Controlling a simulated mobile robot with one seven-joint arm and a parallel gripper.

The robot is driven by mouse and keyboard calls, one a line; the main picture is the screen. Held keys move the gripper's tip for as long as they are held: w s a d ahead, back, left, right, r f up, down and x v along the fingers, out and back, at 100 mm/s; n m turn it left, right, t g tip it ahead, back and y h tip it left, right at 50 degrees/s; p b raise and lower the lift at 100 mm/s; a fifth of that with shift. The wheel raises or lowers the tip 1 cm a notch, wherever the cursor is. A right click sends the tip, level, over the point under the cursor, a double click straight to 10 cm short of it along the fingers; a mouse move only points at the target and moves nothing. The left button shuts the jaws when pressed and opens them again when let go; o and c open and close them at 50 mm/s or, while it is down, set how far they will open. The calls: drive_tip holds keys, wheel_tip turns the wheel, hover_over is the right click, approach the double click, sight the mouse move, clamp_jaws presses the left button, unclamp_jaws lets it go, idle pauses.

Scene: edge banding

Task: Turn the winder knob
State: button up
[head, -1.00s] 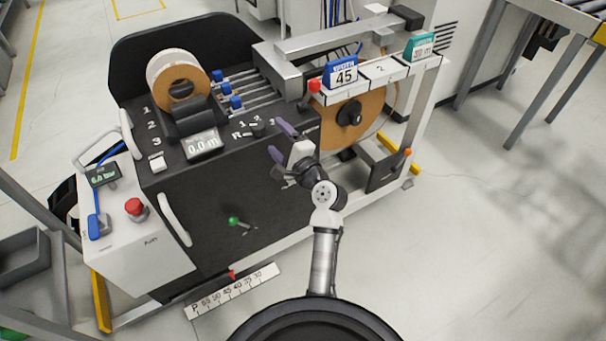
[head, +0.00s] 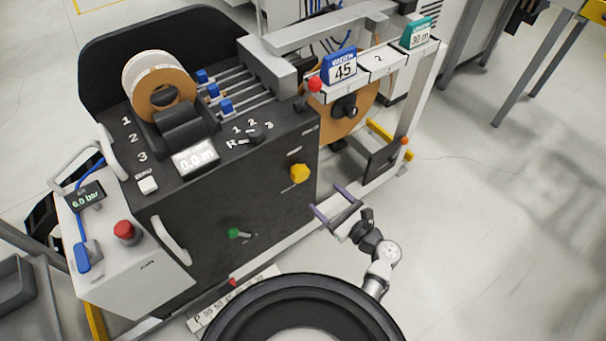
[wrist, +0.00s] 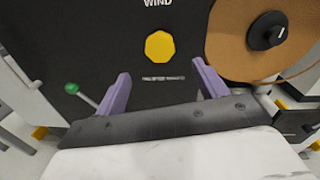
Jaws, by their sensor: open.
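The winder knob (head: 300,173) is a yellow, many-sided knob on the dark front panel of the machine, near its right end. In the wrist view the knob (wrist: 159,46) sits below the white word "WIND", ahead of my gripper and between the lines of its two fingers. My gripper (head: 333,200) has two purple fingers spread wide with nothing between them. It is in front of the panel, to the lower right of the knob and apart from it. The gripper (wrist: 160,87) also shows in the wrist view. Nothing hides the knob.
A green-tipped lever (head: 236,233) sticks out of the panel, lower left of the knob. The floor (head: 480,230) to the right is clear.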

sight(303, 176)
drive_tip(key=p+x, duration=0.1)
drive_tip(key=x, duration=0.9)
drive_tip(key=shift+w+a, duration=0.25)
drive_tip(key=shift+a, duration=0.05)
drive_tip(key=c, duration=1)
drive_tip(key=shift+f+n, duration=0.1)
drive_tip(key=shift+n, duration=0.2)
drive_tip(key=n+b, duration=0.1)
drive_tip(key=n, duration=0.2)
drive_tip(key=shift+s+b, duration=0.1)
drive_tip(key=shift+b, duration=0.3)
drive_tip(key=shift+n+b, duration=0.85)
drive_tip(key=shift+n, duration=0.75)
drive_tip(key=shift+h, duration=0.3)
